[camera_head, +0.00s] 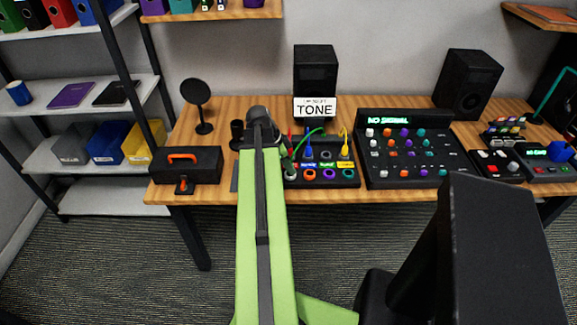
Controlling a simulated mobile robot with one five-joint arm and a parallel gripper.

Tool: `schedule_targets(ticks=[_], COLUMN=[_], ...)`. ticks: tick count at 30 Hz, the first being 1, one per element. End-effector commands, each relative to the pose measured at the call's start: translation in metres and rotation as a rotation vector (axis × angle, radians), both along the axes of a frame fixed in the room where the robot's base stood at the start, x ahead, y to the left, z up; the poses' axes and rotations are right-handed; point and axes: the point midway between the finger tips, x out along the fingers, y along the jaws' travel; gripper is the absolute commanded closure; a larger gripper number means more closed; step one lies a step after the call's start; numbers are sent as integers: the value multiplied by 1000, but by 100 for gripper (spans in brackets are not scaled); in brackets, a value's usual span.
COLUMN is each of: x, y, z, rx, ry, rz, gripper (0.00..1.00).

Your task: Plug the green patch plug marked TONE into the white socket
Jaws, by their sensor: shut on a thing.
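My arm reaches forward over the table, and its dark end with my gripper (262,122) is at the left edge of the patch box (325,183). The fingers are mostly hidden behind the arm. A green cable (309,133) arches from the box to beside the arm's end, where my gripper is shut on the green patch plug, itself mostly hidden. The box's front row has coloured ring sockets. The leftmost, pale one, the white socket (291,174), sits close to the arm. A white sign (315,107) reading TONE stands behind the box.
A blue plug (308,149) and a yellow plug (345,149) stand upright in the box. A mixer (412,180) reading NO SIGNAL is to its right. A black toolbox (205,165) and a round black stand (197,95) are left of my arm. Speakers (316,70) stand behind.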

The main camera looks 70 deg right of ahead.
Motion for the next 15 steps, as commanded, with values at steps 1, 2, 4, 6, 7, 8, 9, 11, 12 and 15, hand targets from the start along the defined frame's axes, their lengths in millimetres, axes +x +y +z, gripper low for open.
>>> schedule_targets(ticks=[1,2,4,6,7,8,9,11,12,15], x=[0,0,0,0,0,0,0,0,0,0], y=[0,0,0,0,0,0,0,0,0,0], z=[-2,-2,-1,-1,-1,-1,-1,-1,-1,-1], rx=[0,0,0,0,0,0,0,0,0,0], ry=[0,0,0,0,0,0,0,0,0,0], rz=[0,0,0,0,0,0,0,0,0,0], gripper=[100,100,100,100,100,100,100,75,70,57])
